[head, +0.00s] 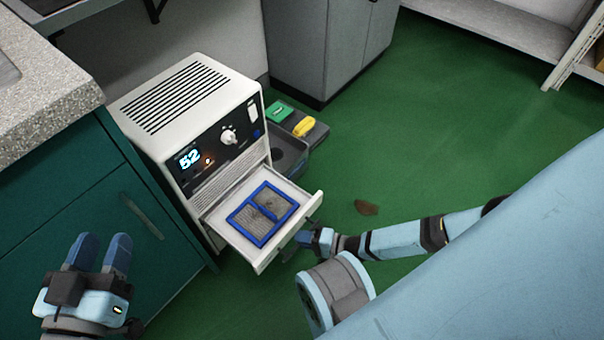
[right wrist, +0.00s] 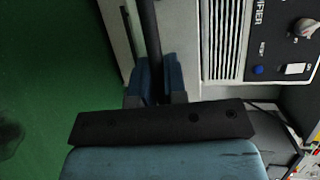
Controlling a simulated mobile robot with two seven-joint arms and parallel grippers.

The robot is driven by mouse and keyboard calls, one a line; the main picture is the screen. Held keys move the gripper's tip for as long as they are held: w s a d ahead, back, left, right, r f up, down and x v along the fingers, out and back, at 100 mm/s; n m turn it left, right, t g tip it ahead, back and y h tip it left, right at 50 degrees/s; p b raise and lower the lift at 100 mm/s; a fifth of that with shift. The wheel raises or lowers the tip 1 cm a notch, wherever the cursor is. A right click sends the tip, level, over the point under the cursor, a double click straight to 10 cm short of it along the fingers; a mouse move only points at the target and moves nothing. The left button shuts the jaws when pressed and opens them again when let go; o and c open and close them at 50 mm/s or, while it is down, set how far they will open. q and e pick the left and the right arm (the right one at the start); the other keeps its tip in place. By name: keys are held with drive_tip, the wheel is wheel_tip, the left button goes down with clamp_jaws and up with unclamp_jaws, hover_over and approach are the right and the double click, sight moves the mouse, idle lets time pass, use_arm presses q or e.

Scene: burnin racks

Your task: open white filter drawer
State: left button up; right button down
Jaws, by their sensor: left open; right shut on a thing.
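The white filter drawer (head: 240,247) is pulled out from the lower front of a white purifier (head: 190,100). A blue-framed grey filter (head: 262,213) lies inside it. My right gripper (head: 303,240) is at the drawer's front. In the right wrist view my right gripper (right wrist: 156,78) has its blue fingers shut on a dark bar, the drawer handle (right wrist: 147,30). The fingertips are partly hidden in the head view. My left gripper (head: 98,252) is open and empty at the lower left, in front of the teal cabinet and apart from the drawer.
A teal cabinet (head: 75,195) with a speckled countertop (head: 40,90) stands left of the purifier. A dark bin (head: 290,155), a green item (head: 279,112) and a yellow item (head: 304,127) are behind it. A brown patch (head: 366,207) marks the otherwise clear green floor.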

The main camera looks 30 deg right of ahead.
idle(0.3)
drive_tip(key=c, duration=1.2)
unclamp_jaws()
